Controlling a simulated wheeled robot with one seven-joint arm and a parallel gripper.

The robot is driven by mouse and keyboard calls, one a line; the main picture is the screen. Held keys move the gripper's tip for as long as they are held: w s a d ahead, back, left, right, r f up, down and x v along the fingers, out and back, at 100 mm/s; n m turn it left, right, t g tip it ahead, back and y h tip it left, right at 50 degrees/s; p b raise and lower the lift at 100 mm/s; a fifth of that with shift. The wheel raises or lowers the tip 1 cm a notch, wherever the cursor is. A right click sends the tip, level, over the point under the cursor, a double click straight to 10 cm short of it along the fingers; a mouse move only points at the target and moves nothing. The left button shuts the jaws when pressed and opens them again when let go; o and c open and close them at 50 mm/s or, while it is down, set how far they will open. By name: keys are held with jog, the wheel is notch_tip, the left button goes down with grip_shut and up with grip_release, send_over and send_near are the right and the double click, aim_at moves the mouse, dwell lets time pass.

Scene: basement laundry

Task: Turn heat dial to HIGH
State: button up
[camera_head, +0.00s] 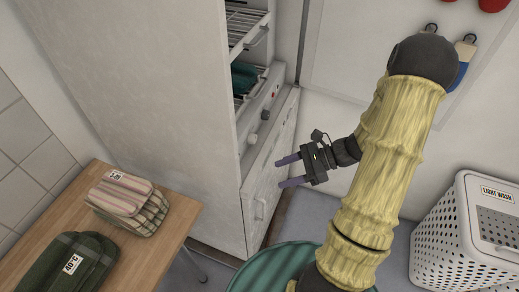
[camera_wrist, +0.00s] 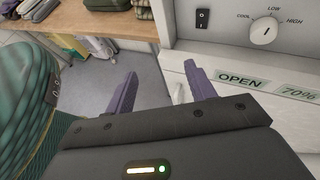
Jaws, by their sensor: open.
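The heat dial (camera_wrist: 264,30) is a round white knob on a pale panel at the upper right of the wrist view. COOL, LOW and HIGH are printed around it; its exact setting is too small to tell. In the head view, small knobs show on the cabinet's control panel (camera_head: 253,139); I cannot tell which is the heat dial. My gripper (camera_head: 288,171) is open and empty in front of the cabinet, below the panel. Its two purple fingers (camera_wrist: 163,92) are apart, left of and below the dial, not touching it.
A black rocker switch (camera_wrist: 203,19) sits left of the dial, and an OPEN label (camera_wrist: 242,80) below it. A wooden table (camera_head: 185,212) with folded cloths is at left. A green basket (camera_head: 262,270) stands low in front; a white hamper (camera_head: 440,235) is at right.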

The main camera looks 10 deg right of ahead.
aim_at(252, 139)
jog(key=w+d+f+m+t+y+b, duration=0.1)
jog(key=w+d+f+m+t, duration=0.3)
jog(key=d+m+t, duration=0.4)
jog(key=shift+w+d+m+t+b, duration=0.3)
jog(key=shift+w+d+t+b, duration=0.35)
jog(key=shift+d+t+b, duration=0.25)
jog(key=p+x, duration=0.1)
jog(key=x, duration=1.6)
jog(key=shift+a+f, duration=0.1)
jog(key=shift+a, duration=0.2)
jog(key=c, duration=1)
